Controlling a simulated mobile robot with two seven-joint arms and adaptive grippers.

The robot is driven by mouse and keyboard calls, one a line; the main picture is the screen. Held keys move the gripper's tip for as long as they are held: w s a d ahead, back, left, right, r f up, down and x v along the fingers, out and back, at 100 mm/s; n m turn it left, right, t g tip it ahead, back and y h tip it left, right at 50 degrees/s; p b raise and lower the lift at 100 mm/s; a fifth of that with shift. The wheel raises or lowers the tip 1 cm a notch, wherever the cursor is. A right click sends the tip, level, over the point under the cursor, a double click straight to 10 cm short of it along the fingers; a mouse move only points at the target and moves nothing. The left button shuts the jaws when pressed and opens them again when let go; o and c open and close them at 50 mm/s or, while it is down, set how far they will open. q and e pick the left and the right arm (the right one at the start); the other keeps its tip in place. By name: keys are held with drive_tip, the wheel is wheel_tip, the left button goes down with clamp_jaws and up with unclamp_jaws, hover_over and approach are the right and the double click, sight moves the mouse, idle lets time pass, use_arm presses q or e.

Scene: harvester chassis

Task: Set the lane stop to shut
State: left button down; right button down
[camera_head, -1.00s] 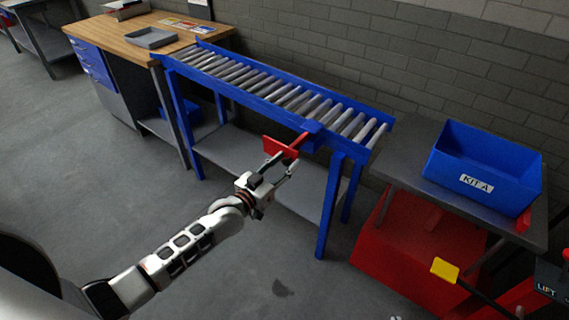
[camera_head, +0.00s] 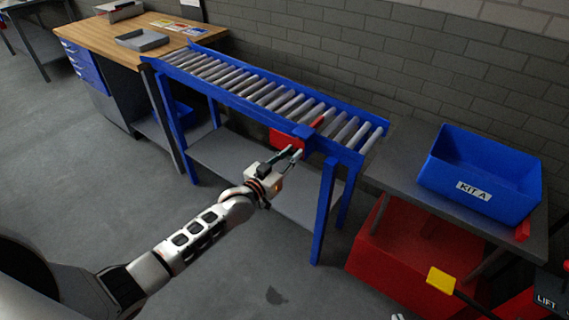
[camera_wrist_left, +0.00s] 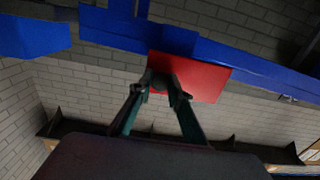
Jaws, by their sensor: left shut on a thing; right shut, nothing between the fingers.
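The lane stop shows as a red plate (camera_head: 286,138) at the front rail of the roller conveyor, near its right end. A red bar (camera_head: 318,122) shows behind the blue guide block (camera_head: 302,131), reaching over the rollers. My left gripper (camera_head: 296,154) is shut on the red plate from the front. In the left wrist view the fingers (camera_wrist_left: 168,88) meet the lower edge of the red plate (camera_wrist_left: 195,75), which lies close against the blue rail. The fingers hide part of the plate.
The conveyor rollers (camera_head: 240,84) look empty. A wooden workbench (camera_head: 100,32) with a grey tray stands at left. The floor before the conveyor is clear.

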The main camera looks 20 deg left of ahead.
use_arm(q)
drive_tip(key=shift+w+d+r, duration=0.1)
drive_tip(key=shift+w+d, duration=0.05)
drive_tip(key=shift+w, duration=0.25)
drive_tip(key=shift+w+d, duration=0.15)
drive_tip(key=shift+w, duration=0.4)
drive_tip(key=shift+s, duration=0.15)
drive_tip(key=c, duration=1.9)
unclamp_jaws()
drive_tip(key=shift+s, duration=0.1)
drive_tip(key=shift+s, duration=0.35)
drive_tip(key=v, duration=1.1)
drive_tip(key=shift+a, duration=0.2)
